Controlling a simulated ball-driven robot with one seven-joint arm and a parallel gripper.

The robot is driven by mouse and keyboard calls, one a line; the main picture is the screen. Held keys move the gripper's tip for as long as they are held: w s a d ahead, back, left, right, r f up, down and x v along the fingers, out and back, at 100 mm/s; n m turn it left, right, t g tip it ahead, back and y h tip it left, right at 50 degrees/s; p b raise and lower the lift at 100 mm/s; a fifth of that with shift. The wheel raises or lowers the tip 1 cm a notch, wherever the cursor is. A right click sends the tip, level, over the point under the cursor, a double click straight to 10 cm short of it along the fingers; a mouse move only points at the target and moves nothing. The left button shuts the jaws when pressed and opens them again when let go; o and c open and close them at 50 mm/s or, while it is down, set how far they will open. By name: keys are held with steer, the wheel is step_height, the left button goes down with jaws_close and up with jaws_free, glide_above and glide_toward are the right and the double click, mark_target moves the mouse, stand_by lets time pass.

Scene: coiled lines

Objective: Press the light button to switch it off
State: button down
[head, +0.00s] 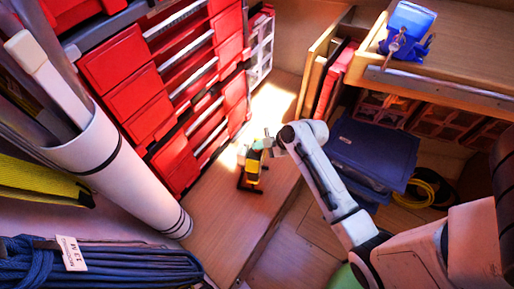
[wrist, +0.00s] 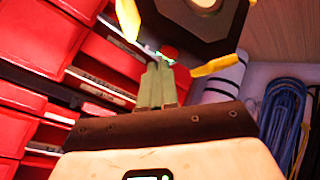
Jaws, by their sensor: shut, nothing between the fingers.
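The light (head: 251,170) is a small black and yellow lamp standing on the wooden surface in the middle of the head view. In the wrist view the light (wrist: 190,25) fills the top, with a dark body, yellow side parts and a pale round face at the upper edge. Its red button (wrist: 168,51) shows just beyond my fingertips. My gripper (head: 266,142) is at the top right of the light. In the wrist view my gripper (wrist: 158,66) is shut and empty, its fingers pointing at the button. I cannot tell whether they touch it.
Red drawers (head: 130,80) stand left of the light. A white tube (head: 120,165) and coiled blue rope (head: 100,265) are at the lower left. A dark blue box (head: 372,150) lies right of my arm. Bare wooden surface (head: 225,225) lies in front of the light.

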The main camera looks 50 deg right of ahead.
mark_target(260, 151)
steer(key=shift+r, duration=0.35)
step_height(260, 151, up, 6)
steer(key=p, duration=0.4)
